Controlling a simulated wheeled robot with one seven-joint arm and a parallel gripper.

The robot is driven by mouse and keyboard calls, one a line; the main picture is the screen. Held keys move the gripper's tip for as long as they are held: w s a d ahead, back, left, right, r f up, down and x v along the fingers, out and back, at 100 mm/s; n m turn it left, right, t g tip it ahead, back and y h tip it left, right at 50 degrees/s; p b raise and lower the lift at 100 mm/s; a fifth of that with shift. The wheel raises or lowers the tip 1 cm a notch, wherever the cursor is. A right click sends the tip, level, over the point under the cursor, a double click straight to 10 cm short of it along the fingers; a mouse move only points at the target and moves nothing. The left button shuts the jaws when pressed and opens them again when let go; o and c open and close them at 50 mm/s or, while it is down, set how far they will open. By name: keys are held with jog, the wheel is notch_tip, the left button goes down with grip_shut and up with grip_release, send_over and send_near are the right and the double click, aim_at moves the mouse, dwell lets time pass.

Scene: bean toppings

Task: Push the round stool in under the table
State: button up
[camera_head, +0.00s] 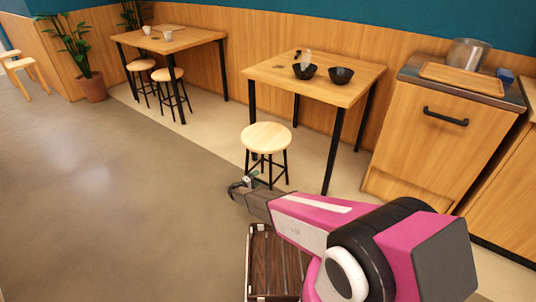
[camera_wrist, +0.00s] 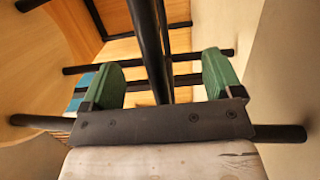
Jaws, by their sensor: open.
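The round stool (camera_head: 267,138) has a light wooden seat and black legs. It stands upright in front of the near wooden table (camera_head: 340,91), with its seat to the left of the table's front leg in the head view. My gripper (camera_head: 248,182) is low at the stool's legs, on the near side. In the wrist view, my gripper (camera_wrist: 162,78) has its green fingers apart, with black bars (camera_wrist: 150,45) of a frame between and beyond them. I cannot tell whether the fingers touch these bars.
Two dark bowls (camera_head: 341,76) are on the near table. A wooden cabinet (camera_head: 438,134) stands to the right. A farther table (camera_head: 185,40) has two stools (camera_head: 168,74) by it. Open grey floor (camera_head: 110,200) lies to the left.

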jog(key=shift+x, duration=15.05)
jog(key=v, duration=1.2)
jog(key=shift+a, duration=0.1)
jog(key=s+d+r+m+g+y, duration=0.1)
jog(key=s+d+r+m+g, duration=0.15)
jog(key=s+d+r, duration=0.4)
jog(key=s+d+r+m+g+y, duration=0.1)
jog(key=s+d+r+m+g, duration=0.2)
jog(key=s+r, duration=0.6)
jog(key=s+d+r+m+g+y, duration=0.1)
jog(key=s+d+r+g, duration=0.3)
jog(key=s+r, duration=0.35)
jog(key=s+a+r+y, duration=0.1)
jog(key=s+r+y, duration=0.2)
jog(key=s+r, duration=0.3)
jog(key=s+a+r+m+g+y, duration=0.1)
jog(key=s+r+y, duration=0.3)
jog(key=s, duration=0.8)
jog(key=s+a+r+m+g+y, duration=0.1)
jog(key=s+r+y, duration=0.2)
jog(key=s+r, duration=0.5)
jog(key=shift+s+r, duration=0.2)
jog(key=shift+s, duration=0.85)
